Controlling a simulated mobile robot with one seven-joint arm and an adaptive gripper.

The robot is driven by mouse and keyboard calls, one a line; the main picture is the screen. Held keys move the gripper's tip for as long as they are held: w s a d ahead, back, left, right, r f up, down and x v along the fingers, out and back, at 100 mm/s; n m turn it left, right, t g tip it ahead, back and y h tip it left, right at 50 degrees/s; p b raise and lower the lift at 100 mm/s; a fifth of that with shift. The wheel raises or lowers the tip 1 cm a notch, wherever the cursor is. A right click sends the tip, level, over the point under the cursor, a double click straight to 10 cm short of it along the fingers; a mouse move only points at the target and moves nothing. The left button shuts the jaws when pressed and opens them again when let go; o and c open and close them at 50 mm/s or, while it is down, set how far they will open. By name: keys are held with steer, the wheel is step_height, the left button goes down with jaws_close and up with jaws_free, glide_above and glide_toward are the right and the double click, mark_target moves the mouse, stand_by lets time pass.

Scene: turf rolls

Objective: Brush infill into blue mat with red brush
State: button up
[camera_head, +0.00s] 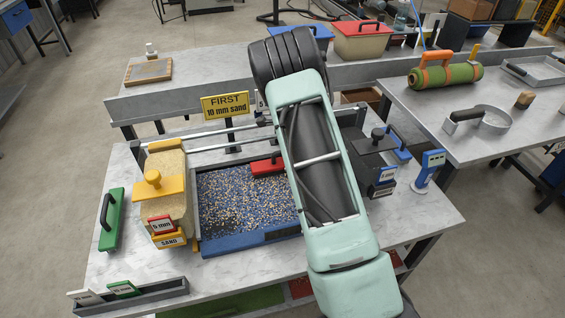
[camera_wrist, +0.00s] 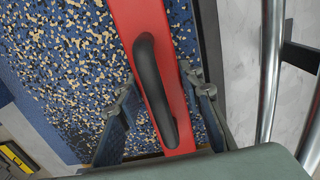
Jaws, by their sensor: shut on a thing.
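The blue mat (camera_head: 222,246) lies in a frame on the grey table, its surface speckled with tan and black granules. The red brush (camera_head: 262,166) is at the far edge of the mat, partly hidden behind my arm. In the wrist view the red brush (camera_wrist: 140,25) runs under my gripper (camera_wrist: 160,92), with its black handle between the two fingers. My gripper is shut on the brush. In the head view my arm hides the gripper and the right part of the mat.
A sand box with a yellow lid (camera_head: 153,182) stands left of the mat, and a green brush (camera_head: 110,219) lies further left. A black-lidded container (camera_head: 371,142) and a blue brush (camera_head: 399,147) are on the right. A yellow sign (camera_head: 226,105) reads "FIRST 10 mm sand". Metal rails run behind the mat.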

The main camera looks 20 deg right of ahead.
steer(key=shift+r, duration=0.1)
steer(key=shift+r+p, duration=2.05)
steer(key=shift+r, duration=1.4)
